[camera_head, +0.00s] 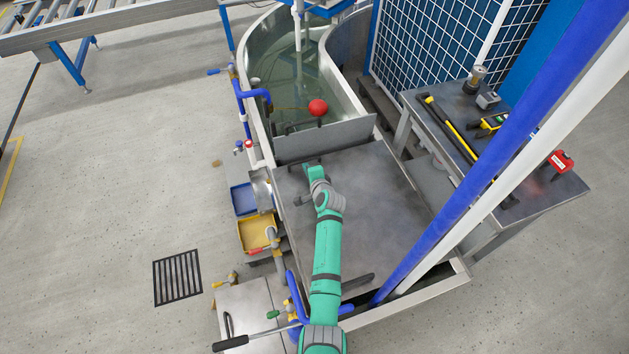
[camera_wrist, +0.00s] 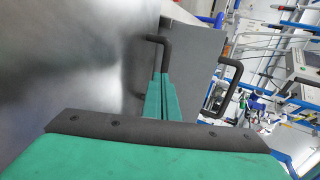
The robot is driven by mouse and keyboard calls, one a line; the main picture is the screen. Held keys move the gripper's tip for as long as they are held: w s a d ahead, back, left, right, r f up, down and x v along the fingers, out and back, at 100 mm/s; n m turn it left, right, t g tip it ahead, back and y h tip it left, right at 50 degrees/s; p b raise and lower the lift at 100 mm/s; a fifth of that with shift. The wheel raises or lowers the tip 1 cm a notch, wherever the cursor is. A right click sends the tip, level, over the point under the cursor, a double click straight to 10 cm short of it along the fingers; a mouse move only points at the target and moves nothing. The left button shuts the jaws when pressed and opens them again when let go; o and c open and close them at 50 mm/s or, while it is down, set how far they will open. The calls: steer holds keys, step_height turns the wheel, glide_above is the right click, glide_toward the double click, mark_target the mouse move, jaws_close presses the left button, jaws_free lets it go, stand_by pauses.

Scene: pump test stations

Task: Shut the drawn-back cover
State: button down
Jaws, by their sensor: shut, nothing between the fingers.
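The cover (camera_head: 385,195) is a flat grey metal plate over the near part of the tank, with an upright lip (camera_head: 335,138) along its far edge. The tank's far part (camera_head: 300,75) is uncovered and shows water. In the wrist view, a dark bow handle (camera_wrist: 162,42) stands close beyond my fingertips. A second dark handle (camera_wrist: 238,75) is to the right on a grey panel (camera_wrist: 195,60). My gripper (camera_wrist: 164,76) is shut and empty, with its tips near the first handle; contact cannot be told. My arm hides part of the cover in the head view.
A red ball (camera_head: 318,107) stands above the lip. Blue pipework, a blue bin (camera_head: 244,199) and a yellow bin (camera_head: 257,233) line the tank's left side. A side table (camera_head: 545,190) with tools and a blue post (camera_head: 490,150) are on the right. The left floor is mostly clear.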

steer(key=v, duration=1.1)
steer(key=shift+s+d, duration=0.15)
steer(key=shift+s, duration=0.3)
steer(key=shift+f, duration=0.1)
